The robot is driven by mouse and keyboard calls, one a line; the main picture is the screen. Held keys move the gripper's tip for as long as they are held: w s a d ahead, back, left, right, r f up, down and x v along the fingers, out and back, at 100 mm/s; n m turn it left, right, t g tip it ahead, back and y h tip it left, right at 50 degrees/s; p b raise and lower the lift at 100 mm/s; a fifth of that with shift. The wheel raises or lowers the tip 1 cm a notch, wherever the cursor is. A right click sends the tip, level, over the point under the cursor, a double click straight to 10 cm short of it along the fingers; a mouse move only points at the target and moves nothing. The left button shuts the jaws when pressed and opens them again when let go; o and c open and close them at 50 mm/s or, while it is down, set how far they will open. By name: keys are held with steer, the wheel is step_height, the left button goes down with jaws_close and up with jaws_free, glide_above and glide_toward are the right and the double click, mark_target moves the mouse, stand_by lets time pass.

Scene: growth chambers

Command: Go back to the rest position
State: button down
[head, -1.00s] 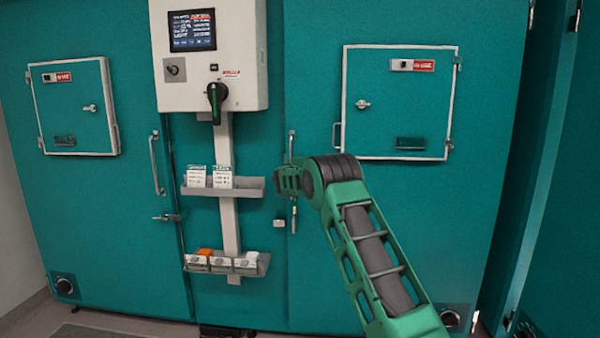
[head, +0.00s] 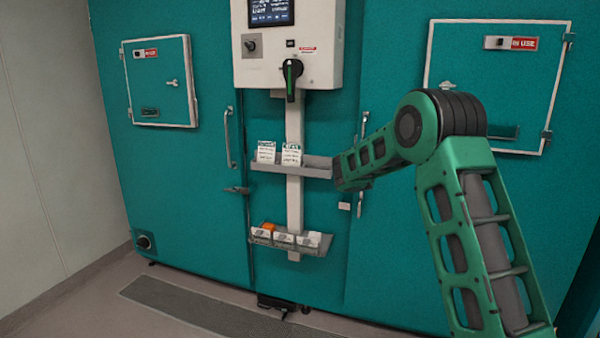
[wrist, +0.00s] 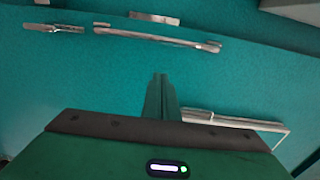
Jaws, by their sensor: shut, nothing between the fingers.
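My gripper (wrist: 160,82) shows in the wrist view with its two fingers together and nothing between them. It points toward a teal chamber front with metal handles. In the head view my green arm rises from the lower right and bends back toward the chamber doors. The gripper itself is hidden there behind the arm links.
A white control box (head: 290,45) with a screen and a dark rotary handle hangs on the chamber front. Below it are an upper shelf (head: 318,172) with cards and a lower tray (head: 318,245) with small boxes. Hatches (head: 160,82) flank it. Floor at lower left is clear.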

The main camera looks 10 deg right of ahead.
steer(key=s+d+f+n+g+y, duration=0.1)
steer(key=s+d+f+n+g, duration=0.15)
steer(key=s, duration=0.75)
steer(key=s+d+f+n+g+y, duration=0.1)
steer(key=s+d+n+g, duration=0.15)
steer(key=s, duration=0.85)
steer(key=s+d+f+n+g+y, duration=0.1)
steer(key=s+f+n+g, duration=0.2)
steer(key=s, duration=0.7)
steer(key=s+a+f+n+g+y, duration=0.2)
steer(key=s+a+n, duration=0.1)
steer(key=s, duration=0.8)
steer(key=s+a+f+n+g+y, duration=0.2)
steer(key=s+a, duration=0.3)
steer(key=s, duration=0.7)
steer(key=s+a+f+n+g+y, duration=0.2)
steer(key=s+a+n, duration=0.3)
steer(key=s, duration=0.7)
steer(key=shift+f+g+y, duration=0.4)
steer(key=shift+f+y, duration=0.2)
steer(key=shift+f, duration=0.25)
steer(key=shift+w+f, duration=0.25)
steer(key=shift+w, duration=0.4)
